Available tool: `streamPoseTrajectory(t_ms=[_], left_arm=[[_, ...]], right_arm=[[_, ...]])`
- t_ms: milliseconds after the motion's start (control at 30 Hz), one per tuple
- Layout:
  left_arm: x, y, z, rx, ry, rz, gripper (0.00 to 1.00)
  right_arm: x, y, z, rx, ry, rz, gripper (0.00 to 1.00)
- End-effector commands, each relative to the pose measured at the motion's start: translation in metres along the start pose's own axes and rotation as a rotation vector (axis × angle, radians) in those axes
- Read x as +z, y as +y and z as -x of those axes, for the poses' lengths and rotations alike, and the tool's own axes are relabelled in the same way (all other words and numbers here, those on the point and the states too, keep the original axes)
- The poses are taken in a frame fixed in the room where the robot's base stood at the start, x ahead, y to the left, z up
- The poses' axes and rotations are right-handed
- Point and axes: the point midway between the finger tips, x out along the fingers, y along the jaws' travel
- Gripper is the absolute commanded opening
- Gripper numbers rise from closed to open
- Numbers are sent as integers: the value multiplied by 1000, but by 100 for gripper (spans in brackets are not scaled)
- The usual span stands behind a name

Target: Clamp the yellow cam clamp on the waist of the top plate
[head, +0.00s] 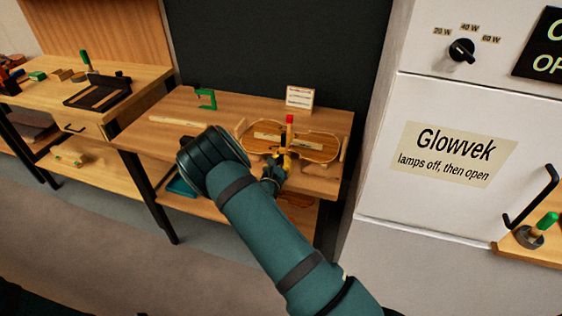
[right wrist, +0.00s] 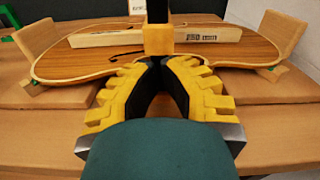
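The violin top plate (head: 315,152) lies flat on the bench, its waist edge toward me; it fills the upper part of the right wrist view (right wrist: 85,63). The yellow cam clamp (head: 288,138) stands upright at the waist, with a red top and a dark bar. In the right wrist view its yellow block (right wrist: 159,40) shows at the waist edge; whether it touches the wood is unclear. My right gripper (right wrist: 160,64) has its fingertips drawn together at the clamp and appears shut on it. The clamp's lower part is hidden by the fingers. My left gripper is out of view.
Wooden end blocks (head: 344,148) stand beside the plate, and a pale bar (right wrist: 150,36) lies across it. A green clamp (head: 206,98), a wooden strip (head: 175,121) and a small card (head: 299,97) are on the bench. A white cabinet (head: 430,215) stands to the right.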

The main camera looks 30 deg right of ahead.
Motion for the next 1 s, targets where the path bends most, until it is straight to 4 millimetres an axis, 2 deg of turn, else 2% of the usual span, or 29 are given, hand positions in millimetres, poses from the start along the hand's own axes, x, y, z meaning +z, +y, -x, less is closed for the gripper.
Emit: streamPoseTrajectory(t_ms=[367,700,867,1000], left_arm=[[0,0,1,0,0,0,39],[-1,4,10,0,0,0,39],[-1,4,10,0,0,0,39],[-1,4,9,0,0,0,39]], right_arm=[[0,0,2,0,0,0,0],[1,0,28,1,0,0,0],[0,0,33,0,0,0,0],[0,1,47,1,0,0,0]])
